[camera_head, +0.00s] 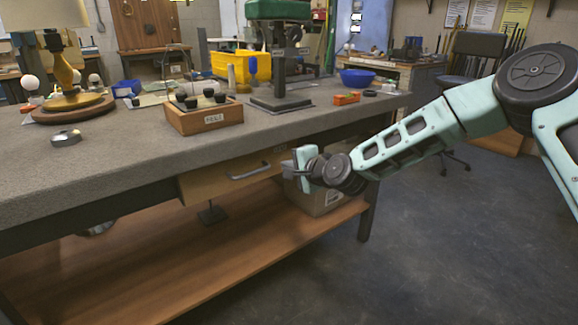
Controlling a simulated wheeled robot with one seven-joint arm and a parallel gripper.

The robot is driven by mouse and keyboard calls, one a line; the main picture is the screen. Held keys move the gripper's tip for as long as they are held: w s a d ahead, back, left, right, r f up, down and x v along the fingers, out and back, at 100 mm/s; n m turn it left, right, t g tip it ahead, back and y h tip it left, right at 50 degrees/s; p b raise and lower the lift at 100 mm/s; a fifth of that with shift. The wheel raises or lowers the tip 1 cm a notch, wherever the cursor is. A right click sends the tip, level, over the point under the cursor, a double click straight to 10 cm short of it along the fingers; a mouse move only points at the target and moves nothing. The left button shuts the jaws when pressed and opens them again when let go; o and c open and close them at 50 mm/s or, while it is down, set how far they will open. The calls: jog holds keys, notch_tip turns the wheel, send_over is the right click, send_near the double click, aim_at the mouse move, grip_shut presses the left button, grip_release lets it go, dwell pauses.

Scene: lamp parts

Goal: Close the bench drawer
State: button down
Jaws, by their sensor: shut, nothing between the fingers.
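The bench drawer (228,178) is a wooden front with a dark bar handle (248,171), set under the bench top (60,165). Its front seems to stand out a little from under the top's edge; how far it is open I cannot tell. My gripper (299,168) is at the right end of the drawer front, to the right of the handle. It is shut and empty. Whether it touches the drawer I cannot tell. My wrist hides part of what lies behind it.
On the bench stand a lamp (70,75), a wooden box of black-topped parts (204,115), a yellow bin (235,65) and a drill-press-like stand (280,85). Below are a wooden shelf (190,265) and a cardboard box (322,203). The floor at front right is clear.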

jog(key=p+v, duration=0.1)
jog(key=v, duration=0.7)
jog(key=s+a+f+n+g+h, duration=0.15)
jog(key=s+n+g, duration=0.3)
jog(key=s, duration=0.45)
jog(key=s+a+n+g, duration=0.3)
jog(key=s+n, duration=0.3)
jog(key=s, duration=0.3)
jog(key=s+d+r+n+g+h, duration=0.25)
jog(key=s+d+n, duration=0.2)
jog(key=s, duration=0.65)
jog(key=s+d+r+n+g+h, duration=0.15)
jog(key=s+d+n+h, duration=0.35)
jog(key=s, duration=0.6)
notch_tip(320, 180, up, 24)
jog(key=d+m+y+p, duration=0.1)
jog(key=p, duration=2.3)
jog(key=shift+s+y+p, duration=0.25)
jog(key=shift+y+p, duration=0.05)
jog(key=shift+p, duration=0.1)
jog(key=shift+d+g, duration=0.15)
jog(key=shift+g, duration=0.1)
